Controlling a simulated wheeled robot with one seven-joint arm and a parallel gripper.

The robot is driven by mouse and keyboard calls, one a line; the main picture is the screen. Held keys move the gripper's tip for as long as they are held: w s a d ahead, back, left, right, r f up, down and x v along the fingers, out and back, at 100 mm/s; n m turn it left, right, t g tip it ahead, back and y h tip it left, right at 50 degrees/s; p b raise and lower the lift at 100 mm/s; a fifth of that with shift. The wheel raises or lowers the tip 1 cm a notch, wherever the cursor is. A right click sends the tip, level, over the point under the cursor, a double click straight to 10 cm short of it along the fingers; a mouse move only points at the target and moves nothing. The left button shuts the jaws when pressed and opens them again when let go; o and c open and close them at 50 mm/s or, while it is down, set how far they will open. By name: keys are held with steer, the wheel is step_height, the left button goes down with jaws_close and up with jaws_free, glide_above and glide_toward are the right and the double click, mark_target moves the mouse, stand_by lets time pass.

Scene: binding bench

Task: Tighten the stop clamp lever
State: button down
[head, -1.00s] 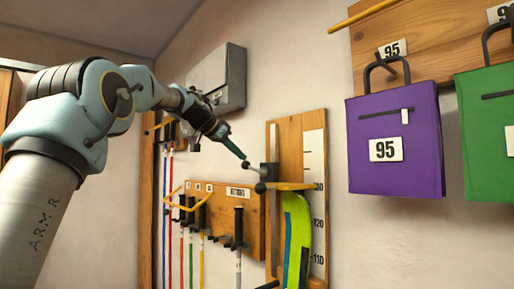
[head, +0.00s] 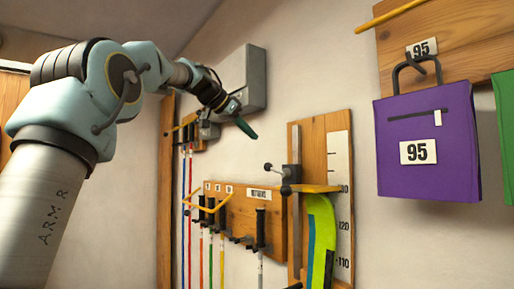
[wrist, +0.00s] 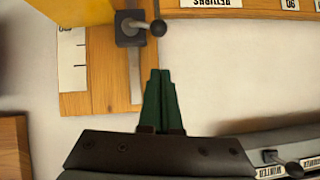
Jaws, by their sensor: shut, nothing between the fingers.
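The stop clamp is a dark grey block (head: 293,176) on an upright wooden measuring board, above a yellow-edged shelf. Its lever, a thin rod with a dark ball knob (head: 268,167), points left in the head view. A second dark knob (head: 286,190) sits just below. In the wrist view the clamp block (wrist: 128,30) and a ball knob (wrist: 158,28) show at the top, beyond the fingertips. My gripper (head: 251,135) is up and left of the lever knob, apart from it. Its green fingers (wrist: 160,73) are together and empty.
The measuring board (head: 308,150) carries a scale and a green-and-blue curved piece (head: 320,235). A grey wall box (head: 255,80) is behind my gripper. A rack (head: 235,215) with several poles stands left of the board. A purple bag (head: 425,170) hangs at right.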

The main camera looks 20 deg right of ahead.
steer(key=shift+b+v, duration=0.35)
steer(key=shift+v, duration=2.05)
steer(key=shift+s, duration=0.1)
steer(key=w+a+f+n+y, duration=0.1)
steer(key=a+f+n+y, duration=0.15)
steer(key=a+f, duration=0.55)
steer(key=a+f+n+y, duration=0.2)
steer(key=a+f+n, duration=0.15)
steer(key=f, duration=0.95)
steer(key=w+a+f+n+y, duration=0.15)
steer(key=a+f+n, duration=0.35)
steer(key=f, duration=0.5)
steer(key=s+a+f+n+g+y, duration=0.1)
steer(key=s+a+f+n+y, duration=0.3)
steer(key=s+a+f, duration=1.4)
steer(key=s+f, duration=0.3)
steer(key=shift+a+g+y, duration=0.2)
steer(key=shift+g+y, duration=0.1)
steer(key=shift+s, duration=0.1)
